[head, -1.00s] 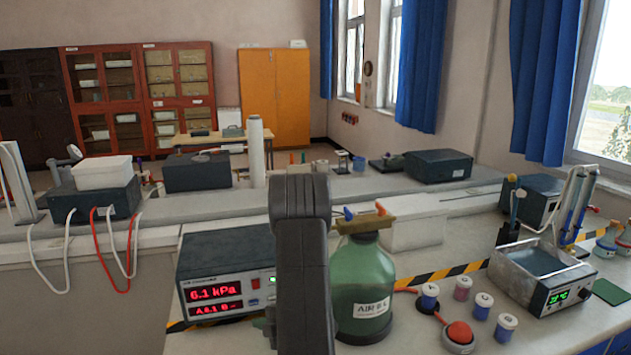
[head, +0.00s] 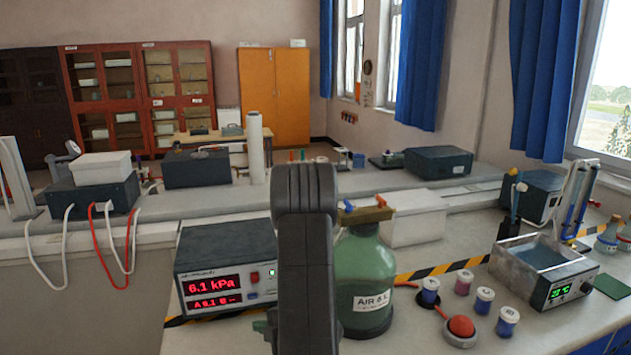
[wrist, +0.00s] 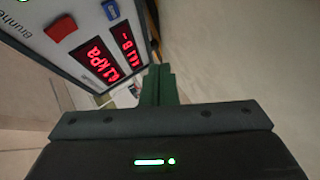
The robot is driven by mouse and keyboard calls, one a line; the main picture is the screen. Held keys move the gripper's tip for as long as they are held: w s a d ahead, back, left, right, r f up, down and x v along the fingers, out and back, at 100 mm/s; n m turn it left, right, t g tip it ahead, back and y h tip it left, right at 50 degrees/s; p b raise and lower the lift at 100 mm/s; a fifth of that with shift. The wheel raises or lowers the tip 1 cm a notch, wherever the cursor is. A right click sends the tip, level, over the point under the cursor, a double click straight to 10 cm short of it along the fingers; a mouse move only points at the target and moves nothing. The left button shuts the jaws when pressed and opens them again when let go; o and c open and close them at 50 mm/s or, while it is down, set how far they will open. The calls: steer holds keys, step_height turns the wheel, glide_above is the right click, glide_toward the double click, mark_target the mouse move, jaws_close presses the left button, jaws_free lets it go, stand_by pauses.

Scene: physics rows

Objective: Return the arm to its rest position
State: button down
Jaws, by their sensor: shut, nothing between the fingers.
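My gripper (wrist: 158,84) shows in the wrist view as two green fingers pressed together, with nothing between them. The pressure meter (wrist: 88,40), with its red digits, is just beyond and to the left of the fingers, tilted in that view. In the head view my arm stands upright in the middle, and the fingers are mostly hidden behind it. The pressure meter (head: 225,262) stands left of my arm and reads 6.1 kPa. Whether the gripper touches the meter cannot be told.
A green air bottle (head: 364,275) stands close to the right of my arm. Several small jars (head: 484,299), a red-topped button (head: 460,328) and a water bath (head: 545,270) are further right. A long grey bench (head: 330,187) with instruments crosses behind.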

steer(key=w+p, duration=0.1)
steer(key=w, duration=0.1)
steer(key=w+a+p, duration=0.1)
steer(key=w+p, duration=0.1)
steer(key=shift+w+a+r, duration=0.15)
steer(key=shift+w+r, duration=0.05)
steer(key=shift+w, duration=0.15)
steer(key=shift+w+a+f+b, duration=0.1)
steer(key=shift+w+f+b, duration=0.35)
steer(key=shift+b, duration=0.1)
steer(key=shift+s+b, duration=0.15)
steer(key=shift+b, duration=0.7)
steer(key=shift+b, duration=0.8)
steer(key=shift+s+b, duration=0.2)
steer(key=shift+b, duration=0.2)
steer(key=shift+s+d+b, duration=0.25)
steer(key=shift+s+b, duration=0.1)
steer(key=shift+s, duration=0.25)
steer(key=shift+w+a+r+p, duration=0.15)
steer(key=shift+w+r+p, duration=0.35)
steer(key=shift+p, duration=0.3)
steer(key=shift+w+a+f+p, duration=0.1)
steer(key=shift+w+p, duration=0.2)
steer(key=shift+p, duration=1.4)
